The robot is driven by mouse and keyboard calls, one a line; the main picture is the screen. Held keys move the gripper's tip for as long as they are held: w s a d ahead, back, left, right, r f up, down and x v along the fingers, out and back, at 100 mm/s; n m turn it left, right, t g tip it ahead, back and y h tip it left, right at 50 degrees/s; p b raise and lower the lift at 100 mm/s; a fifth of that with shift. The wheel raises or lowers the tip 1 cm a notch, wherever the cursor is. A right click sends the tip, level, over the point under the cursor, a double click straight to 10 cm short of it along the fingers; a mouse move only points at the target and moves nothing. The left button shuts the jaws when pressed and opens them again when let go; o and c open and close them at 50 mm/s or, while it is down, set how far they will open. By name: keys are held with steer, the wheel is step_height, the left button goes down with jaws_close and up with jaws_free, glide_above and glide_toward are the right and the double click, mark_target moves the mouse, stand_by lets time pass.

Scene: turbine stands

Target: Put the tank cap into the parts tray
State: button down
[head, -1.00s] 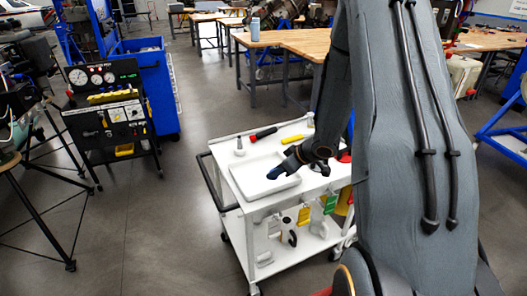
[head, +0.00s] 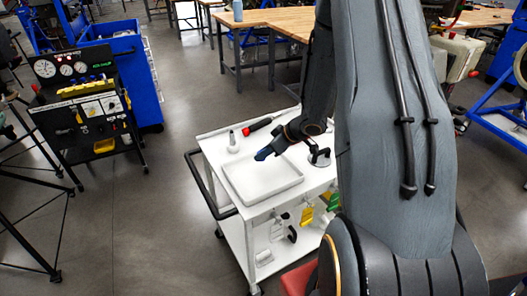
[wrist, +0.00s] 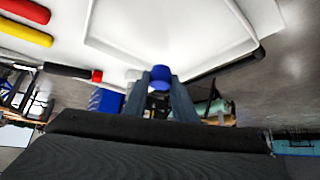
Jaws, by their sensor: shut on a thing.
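The tank cap (wrist: 160,73) is a small blue round piece between the fingertips of my gripper (wrist: 160,80) in the wrist view. My gripper is shut on it. In the head view, my gripper (head: 268,152) hangs at the far side of the parts tray, with a dark blue shape at its tip. The parts tray (head: 276,191) is white, shallow and rectangular, on top of a white cart. The bare tray floor shows in the head view. The tray also fills the upper middle of the wrist view (wrist: 165,25). The cap's height above the tray is hard to tell.
The white cart (head: 212,148) has a black handle at its left. A small white bottle (head: 233,143) and a red and black screwdriver (head: 258,125) lie behind the tray. A dark round-based object (head: 318,156) stands right of it. Yellow tags hang below the top.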

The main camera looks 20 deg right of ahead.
step_height(320, 180, down, 6)
steer(key=b, duration=0.6)
steer(key=shift+f, duration=0.7)
steer(key=shift+f, duration=0.35)
steer(key=c, duration=1.2)
jaws_free()
steer(key=shift+r, duration=0.15)
steer(key=p+v, duration=0.6)
steer(key=v, duration=0.1)
steer(key=shift+p, duration=0.3)
